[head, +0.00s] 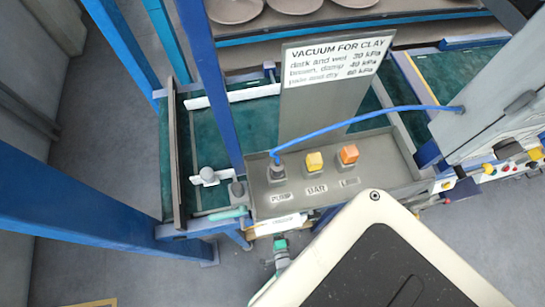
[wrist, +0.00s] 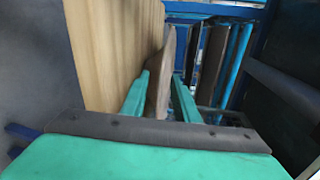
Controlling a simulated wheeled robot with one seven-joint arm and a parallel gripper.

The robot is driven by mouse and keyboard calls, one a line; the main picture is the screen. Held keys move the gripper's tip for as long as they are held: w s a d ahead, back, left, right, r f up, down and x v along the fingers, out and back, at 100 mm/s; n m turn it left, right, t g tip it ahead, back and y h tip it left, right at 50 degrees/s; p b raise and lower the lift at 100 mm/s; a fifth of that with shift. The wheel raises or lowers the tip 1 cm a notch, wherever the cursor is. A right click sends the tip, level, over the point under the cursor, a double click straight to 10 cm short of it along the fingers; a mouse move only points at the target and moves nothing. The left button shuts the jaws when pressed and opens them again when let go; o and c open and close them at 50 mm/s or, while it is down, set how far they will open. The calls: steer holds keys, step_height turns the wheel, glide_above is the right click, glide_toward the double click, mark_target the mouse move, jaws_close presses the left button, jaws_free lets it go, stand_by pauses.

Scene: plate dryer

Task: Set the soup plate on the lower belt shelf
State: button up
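In the wrist view, a brown clay soup plate (wrist: 160,75) stands nearly edge-on between the two teal fingers of my gripper (wrist: 160,78). The fingers lie close along both its sides and look shut on it. Its far part is hard to make out. A green belt surface (head: 207,140) lies low between blue posts, and more green belt (head: 455,80) shows at the right. I cannot tell which shelf level these are.
A sign (head: 335,55) reads "VACUUM FOR CLAY". Several clay plates (head: 295,4) sit at the top. A blue post (head: 210,85) crosses the belt. A tan board (wrist: 105,50) stands left of the fingers.

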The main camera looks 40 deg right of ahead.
steer(key=shift+a, duration=0.1)
steer(key=shift+a, duration=0.15)
steer(key=v, duration=1.2)
steer(key=shift+a, duration=0.15)
steer(key=shift+r, duration=0.15)
steer(key=w+a+r+n+y, duration=0.1)
steer(key=a+r+n, duration=0.3)
steer(key=r+n, duration=0.4)
steer(key=w+a+r+n+t+y, duration=0.1)
steer(key=a+r+n+y, duration=0.3)
steer(key=r, duration=1.9)
steer(key=a+r+n+y, duration=0.3)
steer(key=a+r+n, duration=0.1)
steer(key=r+n, duration=0.9)
step_height(320, 180, up, 2)
steer(key=shift+w+a+r+t, duration=0.2)
steer(key=shift+w+a+t, duration=0.1)
steer(key=shift+w+t, duration=0.1)
